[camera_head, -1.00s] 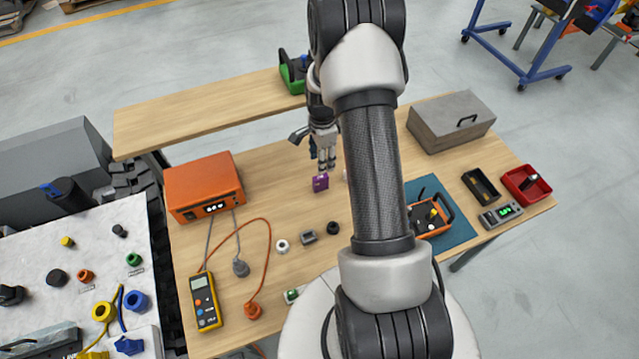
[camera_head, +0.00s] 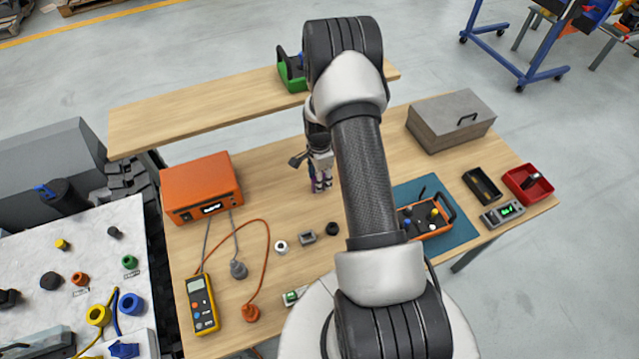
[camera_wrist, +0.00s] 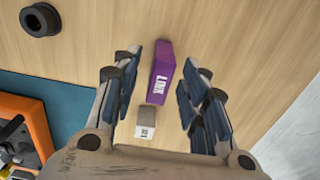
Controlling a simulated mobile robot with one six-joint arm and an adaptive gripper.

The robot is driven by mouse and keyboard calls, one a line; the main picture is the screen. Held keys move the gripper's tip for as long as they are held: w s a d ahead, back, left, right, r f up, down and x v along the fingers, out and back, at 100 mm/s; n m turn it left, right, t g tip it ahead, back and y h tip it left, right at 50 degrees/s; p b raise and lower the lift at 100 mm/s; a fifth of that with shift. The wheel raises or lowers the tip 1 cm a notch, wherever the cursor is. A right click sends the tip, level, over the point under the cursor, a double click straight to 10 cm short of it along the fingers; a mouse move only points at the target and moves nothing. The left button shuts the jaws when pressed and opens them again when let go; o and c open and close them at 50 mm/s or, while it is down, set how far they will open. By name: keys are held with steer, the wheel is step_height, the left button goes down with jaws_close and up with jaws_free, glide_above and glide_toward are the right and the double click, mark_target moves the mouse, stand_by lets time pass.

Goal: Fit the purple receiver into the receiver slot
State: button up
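The purple receiver (camera_wrist: 162,72) is a small block with white lettering, lying on the wooden table between my fingers in the wrist view. In the head view only a bit of purple (camera_head: 320,183) shows among the fingers. My gripper (camera_wrist: 158,90) is open, with one finger on each side of the receiver and gaps visible on both sides; it also shows in the head view (camera_head: 320,186). An orange carrier (camera_head: 436,234) with a handle and coloured parts sits on a teal mat (camera_head: 462,232). I cannot make out the receiver slot.
A small grey-and-white block (camera_wrist: 147,131) lies close beside the receiver. An orange power unit (camera_head: 200,186) is left, a grey box (camera_head: 452,122) right. A raised shelf (camera_head: 200,114) runs behind.

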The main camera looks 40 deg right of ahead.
steer(key=shift+c, duration=0.4)
jaws_close()
